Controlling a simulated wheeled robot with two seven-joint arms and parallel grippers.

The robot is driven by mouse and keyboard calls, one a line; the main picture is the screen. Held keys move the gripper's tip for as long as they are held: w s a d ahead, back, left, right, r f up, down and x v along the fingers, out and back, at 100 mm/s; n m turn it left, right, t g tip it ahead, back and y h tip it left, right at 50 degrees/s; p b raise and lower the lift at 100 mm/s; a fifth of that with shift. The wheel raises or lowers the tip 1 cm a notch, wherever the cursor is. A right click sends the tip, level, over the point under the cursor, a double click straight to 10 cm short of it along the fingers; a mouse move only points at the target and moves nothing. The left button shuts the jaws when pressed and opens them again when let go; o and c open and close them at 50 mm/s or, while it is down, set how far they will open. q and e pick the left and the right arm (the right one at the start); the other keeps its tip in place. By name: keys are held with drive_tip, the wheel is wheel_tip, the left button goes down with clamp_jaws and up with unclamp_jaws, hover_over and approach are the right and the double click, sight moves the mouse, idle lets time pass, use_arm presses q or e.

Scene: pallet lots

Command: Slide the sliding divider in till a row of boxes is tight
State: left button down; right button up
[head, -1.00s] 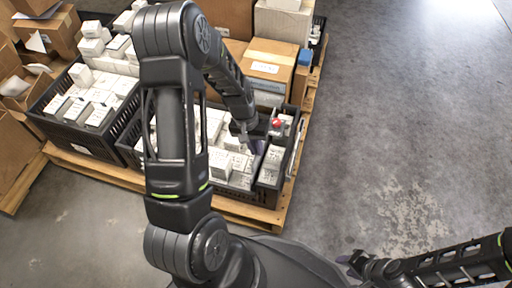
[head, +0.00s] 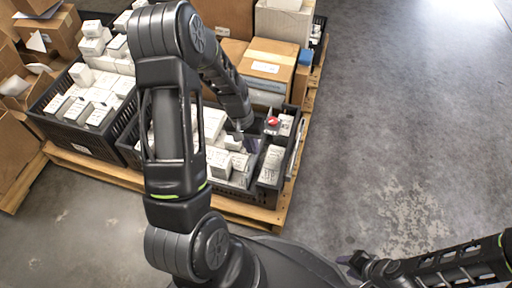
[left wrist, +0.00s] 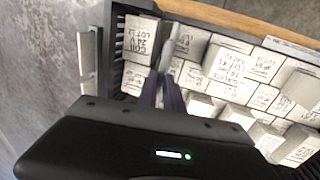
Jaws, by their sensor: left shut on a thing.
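The black crate (head: 232,190) on the pallet's front right holds rows of white boxes (head: 219,161). The sliding divider (head: 253,147) is a thin grey plate standing across the crate; in the left wrist view its pale edge (left wrist: 176,66) shows between the boxes. My left gripper (head: 243,134) is shut on the divider; its dark fingers (left wrist: 162,93) point down into the crate. White boxes (left wrist: 215,65) stand on one side of the divider, and a few others (head: 271,163) on the other. My arm hides part of the rows. My right gripper (head: 353,262) is low at right, its jaws unclear.
A second black crate (head: 78,137) of white boxes stands to the left. Cardboard boxes (head: 268,62) stand behind on the wooden pallet (head: 262,216). A red knob (head: 272,121) shows at the crate's back right. The concrete floor on the right is clear.

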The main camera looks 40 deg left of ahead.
use_arm(q)
drive_tip(key=s+a+b, duration=0.1)
drive_tip(key=s+a, duration=0.3)
drive_tip(key=a, duration=0.7)
drive_tip(key=s+a+b, duration=0.1)
drive_tip(key=s+a, duration=0.2)
drive_tip(key=a, duration=0.8)
drive_tip(key=shift+s+b, duration=0.4)
drive_tip(key=c, duration=1.5)
unclamp_jaws()
drive_tip(key=shift+d, duration=0.1)
drive_tip(key=shift+r, duration=0.1)
drive_tip(key=r+p, duration=0.1)
drive_tip(key=r, duration=0.1)
drive_tip(key=a+r+p, duration=0.1)
drive_tip(key=r, duration=0.2)
drive_tip(key=r+p, duration=0.1)
drive_tip(key=r, duration=0.1)
drive_tip(key=shift+s+a+r, duration=0.2)
drive_tip(key=shift+a+r, duration=0.05)
